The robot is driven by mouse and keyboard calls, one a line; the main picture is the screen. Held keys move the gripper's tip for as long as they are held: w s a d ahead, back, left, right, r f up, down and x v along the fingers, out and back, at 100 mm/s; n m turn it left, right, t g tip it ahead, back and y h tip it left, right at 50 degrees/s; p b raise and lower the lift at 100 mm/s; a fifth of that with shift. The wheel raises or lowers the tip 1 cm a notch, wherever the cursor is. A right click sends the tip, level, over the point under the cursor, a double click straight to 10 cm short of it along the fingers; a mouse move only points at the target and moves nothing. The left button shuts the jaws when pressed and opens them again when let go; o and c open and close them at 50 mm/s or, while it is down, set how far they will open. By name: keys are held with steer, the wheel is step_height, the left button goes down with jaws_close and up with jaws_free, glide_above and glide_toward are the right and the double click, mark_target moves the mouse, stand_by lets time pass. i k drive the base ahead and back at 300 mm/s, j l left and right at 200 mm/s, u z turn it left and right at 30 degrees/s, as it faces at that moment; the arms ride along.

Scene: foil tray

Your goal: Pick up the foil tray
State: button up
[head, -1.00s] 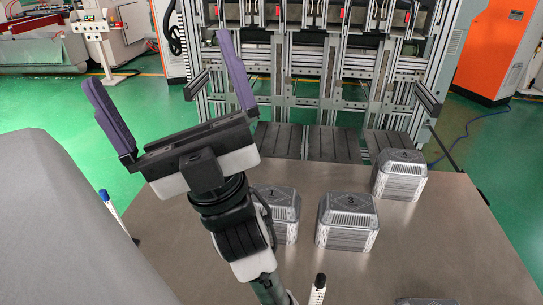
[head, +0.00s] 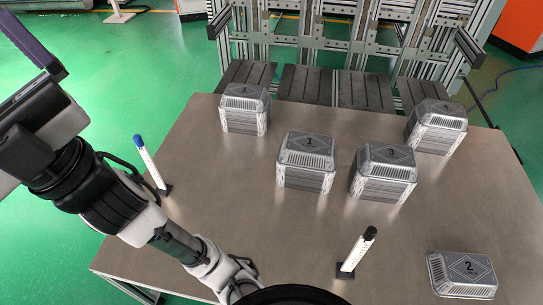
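The foil trays are silver-grey, lie upside down and carry numbered diamond labels. On the table in the head view are a stack topped with number 1 (head: 306,175), a stack topped with number 3 (head: 382,187), a stack at the back left (head: 245,121) and one at the back right (head: 436,135). A low foil tray marked 2 (head: 462,289) lies at the front right. Which one the task means cannot be told. My gripper is at the left edge, away from all trays; only one purple finger (head: 33,38) shows, spread wide at the end of its bar, with nothing held visibly.
A white post with a blue top (head: 149,163) stands at the table's left edge, close to my arm. A white post with a black top (head: 357,253) stands near the front. The brown table (head: 260,215) is bare at its front middle. A metal frame machine (head: 350,35) stands behind.

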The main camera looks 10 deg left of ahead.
mark_target(454, 275)
steer(key=k, duration=0.5)
steer(key=z, duration=1.1)
steer(key=i+l+u, duration=0.15)
steer(key=l, duration=0.2)
steer(key=i+l+u, duration=0.1)
steer(key=l, duration=0.25)
steer(key=i+l+u, duration=0.15)
steer(key=i+l, duration=0.15)
steer(key=i+l+u, duration=0.1)
steer(key=l, duration=0.4)
steer(key=i+l+u, duration=0.15)
steer(key=l, duration=0.3)
steer(key=i+l+u, duration=0.1)
steer(key=l, duration=0.3)
